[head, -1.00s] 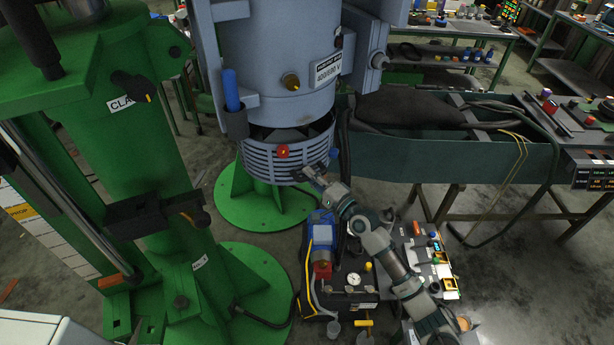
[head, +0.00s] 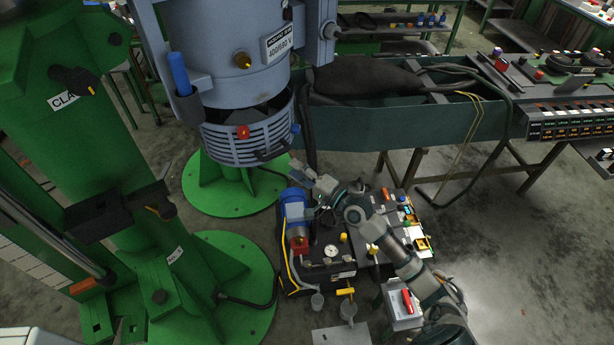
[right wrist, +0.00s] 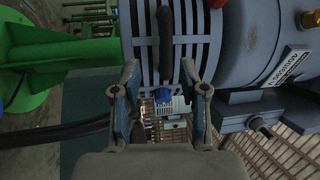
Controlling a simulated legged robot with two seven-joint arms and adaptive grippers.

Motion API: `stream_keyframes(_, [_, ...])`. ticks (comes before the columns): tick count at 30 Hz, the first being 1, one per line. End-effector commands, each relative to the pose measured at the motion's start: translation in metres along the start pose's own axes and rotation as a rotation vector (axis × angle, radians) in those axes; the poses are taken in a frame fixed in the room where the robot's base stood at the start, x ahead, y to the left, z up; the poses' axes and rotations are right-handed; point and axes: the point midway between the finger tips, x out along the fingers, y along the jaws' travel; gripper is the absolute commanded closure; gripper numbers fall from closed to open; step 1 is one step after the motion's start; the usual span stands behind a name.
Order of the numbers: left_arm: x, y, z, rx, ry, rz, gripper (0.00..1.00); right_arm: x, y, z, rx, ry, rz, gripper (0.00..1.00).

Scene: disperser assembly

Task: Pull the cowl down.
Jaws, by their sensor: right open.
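The cowl (head: 222,146) is a grey-blue slatted ring under the big grey motor housing (head: 222,75), with a dark gap between them. A red knob (head: 242,132) and a dark handle (head: 272,153) are on its front. In the right wrist view the cowl (right wrist: 198,40) fills the top middle, with the dark handle (right wrist: 165,45) running along it. My right gripper (head: 297,167) is just right of and below the handle in the head view. In the right wrist view its fingers (right wrist: 162,82) are apart and empty, with the handle between and beyond them. My left gripper is not in view.
A green stand (head: 110,160) rises at the left. A green pedestal (head: 225,190) is below the cowl. A pump unit with a gauge (head: 331,251) stands on the floor below my right arm. A dark green bench (head: 420,125) lies behind to the right.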

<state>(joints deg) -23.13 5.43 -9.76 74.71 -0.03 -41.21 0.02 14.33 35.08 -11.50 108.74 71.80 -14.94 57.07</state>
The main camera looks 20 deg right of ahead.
Motion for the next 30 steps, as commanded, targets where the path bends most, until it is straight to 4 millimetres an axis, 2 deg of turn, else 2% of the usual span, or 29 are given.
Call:
stream_keyframes(3, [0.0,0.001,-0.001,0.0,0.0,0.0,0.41,-0.023,0.002,-0.002,0.0,0.0,0.005,0.57])
stream_keyframes(8, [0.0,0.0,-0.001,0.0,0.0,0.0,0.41,-0.038,0.002,-0.003,0.0,0.001,0.004,0.57])
stream_keyframes(25, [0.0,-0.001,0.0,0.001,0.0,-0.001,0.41,-0.042,0.002,-0.003,-0.001,0.003,0.003,0.57])
stream_keyframes(28, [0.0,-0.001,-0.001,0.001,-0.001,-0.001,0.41,-0.043,0.018,-0.003,-0.025,0.01,0.032,0.57])
stream_keyframes(30, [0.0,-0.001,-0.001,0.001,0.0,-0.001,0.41,-0.047,0.047,-0.004,-0.076,0.022,0.085,0.57])
